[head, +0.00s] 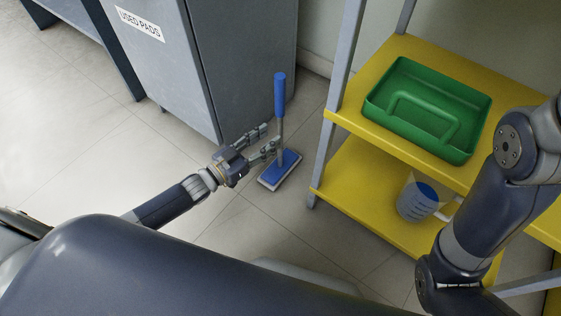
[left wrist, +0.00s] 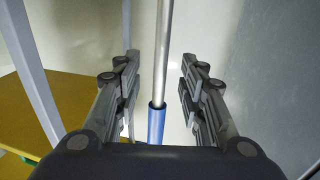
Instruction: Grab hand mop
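The hand mop stands upright on the floor in the head view, with a blue grip (head: 280,95) on top, a grey metal pole (head: 281,135) and a flat blue head (head: 280,168). My left gripper (head: 267,139) is open and reaches toward the pole from the left. In the left wrist view the pole (left wrist: 163,50) and part of the blue grip (left wrist: 157,125) show between the two spread fingers (left wrist: 158,80), with a gap on each side. My right arm shows at the right of the head view, but its gripper is out of view.
A grey cabinet (head: 180,65) labelled "USED PADS" stands left of the mop. Tiled floor (head: 80,140) is clear at left.

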